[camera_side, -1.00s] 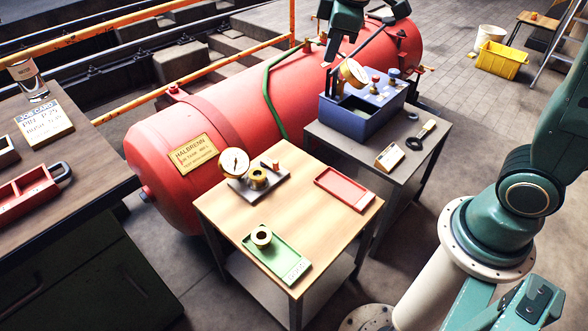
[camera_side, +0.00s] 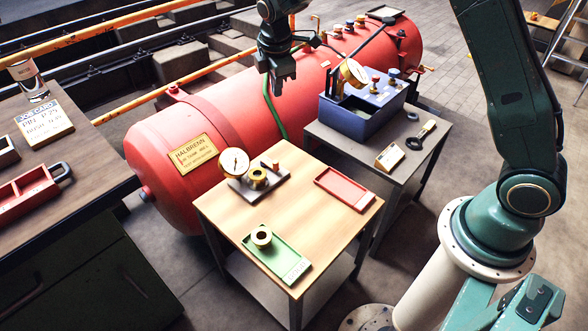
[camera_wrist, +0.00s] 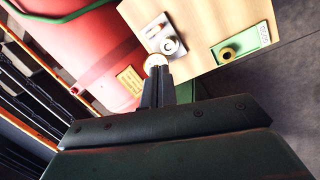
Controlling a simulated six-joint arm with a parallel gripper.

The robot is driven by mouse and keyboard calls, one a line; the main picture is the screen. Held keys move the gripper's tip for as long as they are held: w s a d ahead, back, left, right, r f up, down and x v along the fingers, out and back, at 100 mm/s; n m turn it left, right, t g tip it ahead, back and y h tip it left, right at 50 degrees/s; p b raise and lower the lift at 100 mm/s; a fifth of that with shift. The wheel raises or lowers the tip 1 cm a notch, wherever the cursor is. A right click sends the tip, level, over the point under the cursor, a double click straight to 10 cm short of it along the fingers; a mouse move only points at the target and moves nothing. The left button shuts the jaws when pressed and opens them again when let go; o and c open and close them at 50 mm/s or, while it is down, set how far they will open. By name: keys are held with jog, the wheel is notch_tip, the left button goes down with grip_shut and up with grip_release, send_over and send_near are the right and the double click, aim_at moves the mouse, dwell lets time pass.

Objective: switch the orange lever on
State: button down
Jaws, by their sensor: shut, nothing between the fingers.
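My gripper (camera_side: 283,88) is shut and empty, hanging above the red boiler (camera_side: 225,125) and the back of the wooden-topped table. In the wrist view its closed fingers (camera_wrist: 158,75) point toward the gauge fixture. A small orange-red upright piece (camera_side: 275,164) stands on that fixture's dark plate, beside a brass ring and a round gauge (camera_side: 234,162); I cannot tell whether it is the orange lever. Small valves with red, orange and blue tops (camera_side: 349,26) stand on the boiler's far part. No other lever clearly shows as orange.
The wooden-topped table (camera_side: 225,208) also carries a green tray (camera_side: 280,257) with a brass ring and an empty red tray (camera_side: 344,189). A blue box (camera_side: 362,118) with a gauge and knobs stands on the grey table behind. A dark bench (camera_side: 95,165) is at left.

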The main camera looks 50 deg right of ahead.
jog(key=w+f+n, duration=0.3)
jog(key=f, duration=0.8)
jog(key=w+f+n+g+h, duration=0.1)
jog(key=w+f+n, duration=0.2)
jog(key=f, duration=0.8)
jog(key=shift+a+g, duration=0.3)
jog(key=shift+a, duration=0.15)
jog(key=shift+f, duration=0.1)
jog(key=shift+x, duration=4.95)
